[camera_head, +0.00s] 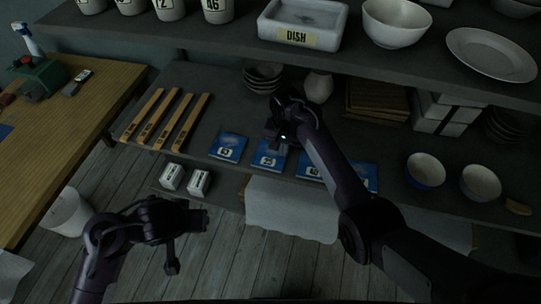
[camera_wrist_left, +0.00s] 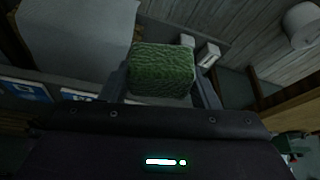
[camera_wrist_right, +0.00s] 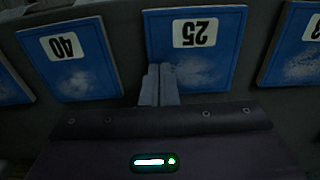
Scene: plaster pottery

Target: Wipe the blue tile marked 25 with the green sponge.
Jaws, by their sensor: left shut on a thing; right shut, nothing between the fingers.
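The blue tile marked 25 (camera_wrist_right: 194,52) has a pale dusty smudge and reads upside down in the right wrist view. In the head view it appears to be the second blue tile from the left (camera_head: 267,160), lying on the middle shelf. My right gripper (camera_wrist_right: 160,84) is shut and empty, its fingertips by the tile's edge; I cannot tell whether they touch it. The green sponge (camera_wrist_left: 162,70) is held between the fingers of my left gripper (camera_wrist_left: 162,88). In the head view my left arm is low at the left, away from the tiles, and the sponge cannot be made out.
Tile 40 (camera_wrist_right: 70,60) and other blue tiles lie beside tile 25. Wooden strips (camera_head: 168,118) lie to their left; bowls (camera_head: 425,170) stand to the right. The upper shelf bears a DISH box (camera_head: 300,38). A wooden table (camera_head: 60,125) is at far left.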

